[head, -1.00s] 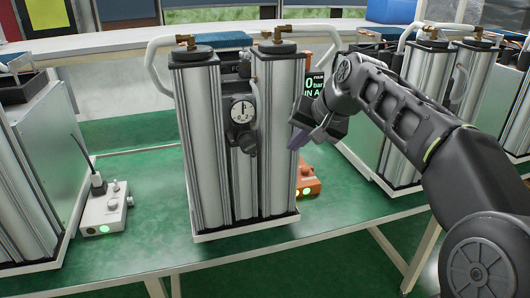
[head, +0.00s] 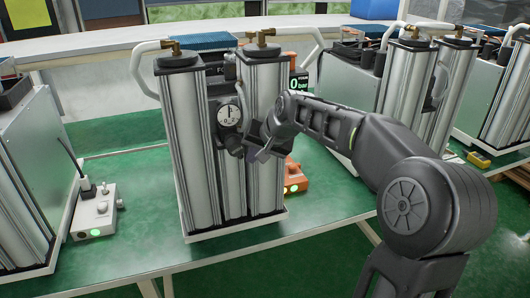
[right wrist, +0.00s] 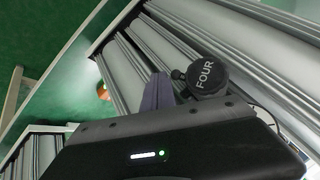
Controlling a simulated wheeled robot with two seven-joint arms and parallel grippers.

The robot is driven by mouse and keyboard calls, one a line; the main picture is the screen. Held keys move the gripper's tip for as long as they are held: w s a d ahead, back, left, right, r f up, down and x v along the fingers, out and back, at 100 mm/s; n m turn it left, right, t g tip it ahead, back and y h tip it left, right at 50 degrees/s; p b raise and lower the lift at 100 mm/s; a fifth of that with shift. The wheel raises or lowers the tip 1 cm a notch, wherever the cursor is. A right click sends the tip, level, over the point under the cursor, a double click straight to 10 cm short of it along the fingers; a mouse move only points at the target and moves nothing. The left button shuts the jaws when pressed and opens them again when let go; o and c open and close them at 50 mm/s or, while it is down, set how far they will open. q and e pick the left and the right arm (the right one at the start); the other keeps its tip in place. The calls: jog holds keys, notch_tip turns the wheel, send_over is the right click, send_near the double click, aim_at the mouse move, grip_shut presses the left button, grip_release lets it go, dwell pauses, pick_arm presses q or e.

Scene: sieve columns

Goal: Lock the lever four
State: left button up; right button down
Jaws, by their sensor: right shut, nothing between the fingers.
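In the right wrist view a round black knob marked FOUR (right wrist: 205,75) sits between the silver columns. My right gripper (head: 261,154) is in front of the right column, just right of the knob. Its purple fingers (right wrist: 158,92) are shut and empty, close beside the FOUR knob; I cannot tell whether they touch it. My left gripper is not in view.
An orange box (head: 294,178) with green lights and a dark display (head: 300,84) are behind the right column. A white control box (head: 95,212) stands at left. More column units (head: 425,90) stand at right. The table's front strip is clear.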

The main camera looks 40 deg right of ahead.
jog(key=shift+w+a, duration=0.1)
jog(key=shift+w, duration=0.1)
jog(key=shift+f, duration=0.1)
jog(key=shift+a+b, duration=0.1)
jog(key=shift+b, duration=0.3)
jog(key=shift+f+y+b, duration=0.15)
jog(key=shift+y+b, duration=0.15)
jog(key=shift+y, duration=0.1)
jog(key=a+m+t+y+b, duration=0.1)
jog(key=y+b, duration=0.1)
jog(key=b, duration=0.1)
jog(key=w+a+f+m+t+y+b, duration=0.1)
jog(key=y+b, duration=0.1)
jog(key=b, duration=0.2)
jog(key=a+m+t+y+b, duration=0.1)
jog(key=y+b, duration=0.1)
jog(key=b, duration=0.2)
jog(key=shift+w+a+f+t, duration=0.15)
jog(key=shift+a+f+t, duration=0.05)
jog(key=shift+a+t, duration=0.1)
jog(key=shift+r, duration=0.1)
